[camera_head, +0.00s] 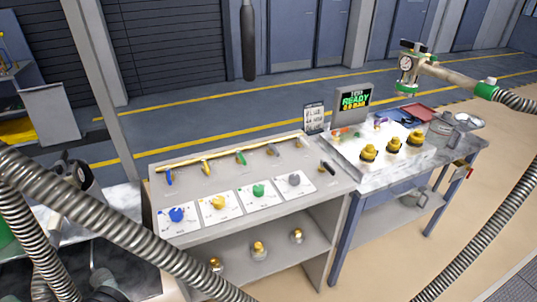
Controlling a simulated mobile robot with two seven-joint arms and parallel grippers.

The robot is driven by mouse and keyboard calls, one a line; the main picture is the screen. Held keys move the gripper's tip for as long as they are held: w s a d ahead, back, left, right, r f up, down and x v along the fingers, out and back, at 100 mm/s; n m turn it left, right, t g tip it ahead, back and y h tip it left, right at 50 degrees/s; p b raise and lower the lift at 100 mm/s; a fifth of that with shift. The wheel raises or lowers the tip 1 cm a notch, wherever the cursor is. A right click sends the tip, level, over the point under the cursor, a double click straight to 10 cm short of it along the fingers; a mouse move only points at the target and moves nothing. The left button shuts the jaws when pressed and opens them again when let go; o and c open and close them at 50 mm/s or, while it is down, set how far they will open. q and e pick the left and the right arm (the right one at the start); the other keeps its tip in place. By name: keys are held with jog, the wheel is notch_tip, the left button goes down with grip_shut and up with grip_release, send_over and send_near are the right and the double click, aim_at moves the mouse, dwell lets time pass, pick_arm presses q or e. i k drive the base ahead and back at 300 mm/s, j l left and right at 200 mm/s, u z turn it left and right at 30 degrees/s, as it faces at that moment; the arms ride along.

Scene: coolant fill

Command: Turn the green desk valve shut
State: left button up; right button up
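A green valve handle (240,157) sits on a brass pipe (225,152) along the back of the grey desk (175,195). It stands between a yellow handle (206,167) on its left and a grey one (272,150) on its right. It is too small to tell whether it is open or shut. A second green piece (258,191) lies on a white card on the desk, in front of the pipe. I cannot make out either of my grippers in this view.
A blue handle (169,177) is at the pipe's left end. Ribbed hoses (110,215) cross the near left and right. A right-hand table (375,180) holds brass-topped items and a "READY" screen (355,100). A gauge fitting (407,65) hangs above it.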

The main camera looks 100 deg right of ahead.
aim_at(239, 153)
jog(key=z, duration=3.15)
